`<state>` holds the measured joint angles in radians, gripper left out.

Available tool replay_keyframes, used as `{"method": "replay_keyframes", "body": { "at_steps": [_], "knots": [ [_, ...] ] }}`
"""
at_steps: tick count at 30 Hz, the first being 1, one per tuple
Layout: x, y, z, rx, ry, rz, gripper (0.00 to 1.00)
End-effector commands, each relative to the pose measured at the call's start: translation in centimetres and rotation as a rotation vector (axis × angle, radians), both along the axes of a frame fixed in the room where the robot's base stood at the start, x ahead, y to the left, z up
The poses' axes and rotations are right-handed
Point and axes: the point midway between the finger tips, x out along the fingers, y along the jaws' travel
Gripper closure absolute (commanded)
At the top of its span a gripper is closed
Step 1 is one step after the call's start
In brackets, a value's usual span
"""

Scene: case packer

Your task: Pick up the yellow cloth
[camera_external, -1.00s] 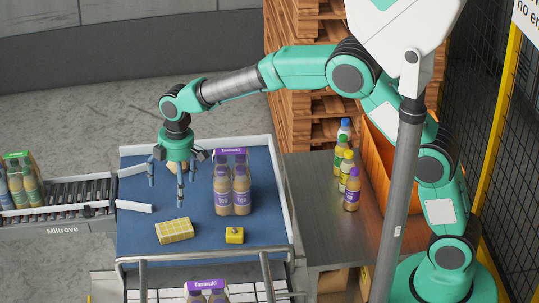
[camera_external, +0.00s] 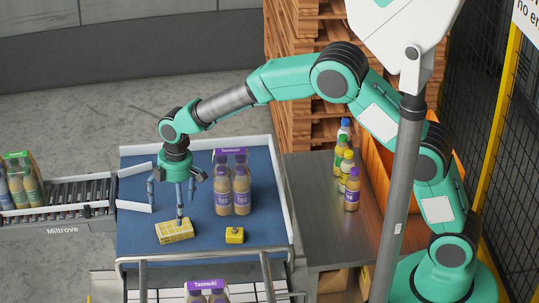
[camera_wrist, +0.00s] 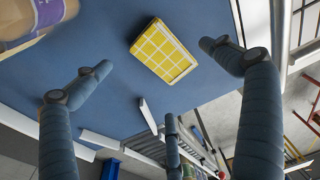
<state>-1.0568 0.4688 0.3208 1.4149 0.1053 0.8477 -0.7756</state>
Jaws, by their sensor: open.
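The yellow cloth (camera_external: 175,231), folded with a pale grid pattern, lies flat on the blue table surface (camera_external: 140,200) near its front. It also shows in the wrist view (camera_wrist: 163,52), between my spread fingers and apart from them. My gripper (camera_external: 177,205) points down above the cloth and is open and empty. In the external view one fingertip overlaps the cloth's top edge; whether it touches cannot be told there.
A pack of purple-labelled bottles (camera_external: 232,185) stands just right of my gripper. A small yellow box-like item (camera_external: 234,235) sits right of the cloth. White guide rails (camera_external: 135,206) and a roller conveyor (camera_external: 60,195) are at left. Several loose bottles (camera_external: 346,165) stand on the side table.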

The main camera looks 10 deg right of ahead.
Motion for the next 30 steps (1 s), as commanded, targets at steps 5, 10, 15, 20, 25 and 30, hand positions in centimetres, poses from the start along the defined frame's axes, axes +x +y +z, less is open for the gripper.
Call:
{"method": "replay_keyframes", "body": {
  "at_steps": [5, 10, 15, 20, 25, 30],
  "knots": [
    [0.0, 0.1, -1.3, 0.0, 0.0, 0.0, 0.03],
    [-0.1, 0.2, -1.4, 0.0, 0.0, 0.0, 0.03],
    [-0.1, 0.2, -1.5, 0.0, 0.0, 0.0, 0.03],
    [-0.1, 0.2, -2.0, -0.001, 0.001, 0.0, 0.03],
    [-0.1, 0.4, -3.7, -0.003, 0.001, 0.0, 0.03],
    [-0.1, 0.7, -5.6, -0.002, 0.001, 0.001, 0.03]
  ]
}}
